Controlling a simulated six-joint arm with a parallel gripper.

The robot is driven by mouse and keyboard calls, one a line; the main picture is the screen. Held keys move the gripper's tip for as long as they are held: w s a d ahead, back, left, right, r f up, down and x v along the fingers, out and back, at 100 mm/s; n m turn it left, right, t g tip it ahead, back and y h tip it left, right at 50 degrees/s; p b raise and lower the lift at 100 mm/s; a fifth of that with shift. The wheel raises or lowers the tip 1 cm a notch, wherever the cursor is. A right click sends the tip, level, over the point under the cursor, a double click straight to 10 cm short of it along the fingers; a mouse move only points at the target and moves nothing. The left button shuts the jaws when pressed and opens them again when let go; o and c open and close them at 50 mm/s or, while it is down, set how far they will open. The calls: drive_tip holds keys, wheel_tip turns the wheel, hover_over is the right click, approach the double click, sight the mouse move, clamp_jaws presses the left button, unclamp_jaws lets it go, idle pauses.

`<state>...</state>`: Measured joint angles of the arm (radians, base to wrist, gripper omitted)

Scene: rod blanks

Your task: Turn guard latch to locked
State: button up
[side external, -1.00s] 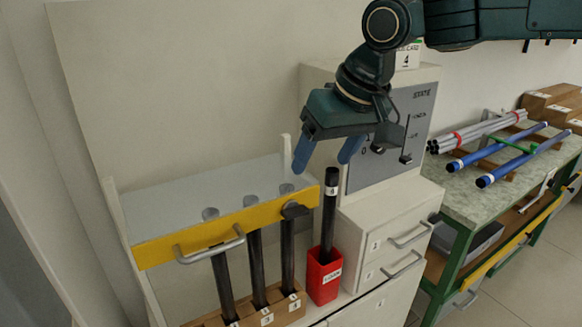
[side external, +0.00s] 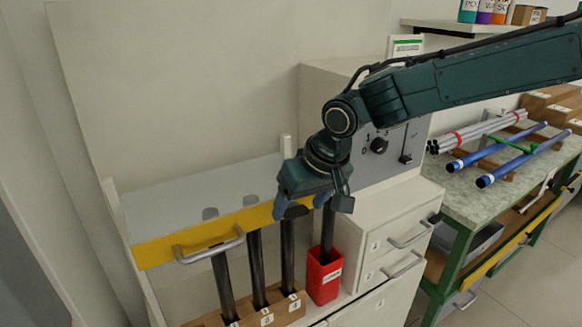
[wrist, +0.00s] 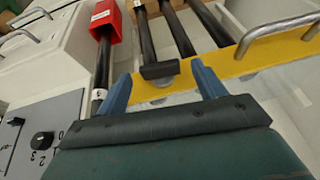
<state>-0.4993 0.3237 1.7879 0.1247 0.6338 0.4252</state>
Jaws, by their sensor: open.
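The guard latch is a short black bar (wrist: 160,70) near the right end of the yellow guard rail (side external: 200,235). In the wrist view it lies crosswise between my fingertips, roughly along the rail. In the side view the latch (side external: 295,212) is mostly hidden behind my gripper (side external: 299,206). My gripper is open, with one blue finger on each side of the latch in the wrist view (wrist: 160,76). I cannot tell whether the fingers touch it. A grey pull handle (side external: 212,248) is on the rail's front.
Black rods (side external: 255,268) stand behind the rail in a wooden block (side external: 250,318). A red bin (side external: 323,275) holding another black rod is close on the right. A white cabinet with drawers (side external: 385,240) and a grey panel with a knob (side external: 379,145) stand beyond it.

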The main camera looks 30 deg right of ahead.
drive_tip(key=shift+w+f, duration=0.1)
drive_tip(key=shift+f, duration=0.1)
drive_tip(key=c, duration=1)
drive_tip(key=shift+a+h, duration=0.15)
drive_tip(key=shift+h, duration=0.55)
drive_tip(key=o, duration=1)
drive_tip(key=shift+r, duration=0.1)
drive_tip(key=v, duration=1.3)
drive_tip(key=shift+s+r, duration=0.2)
drive_tip(key=shift+r, duration=0.05)
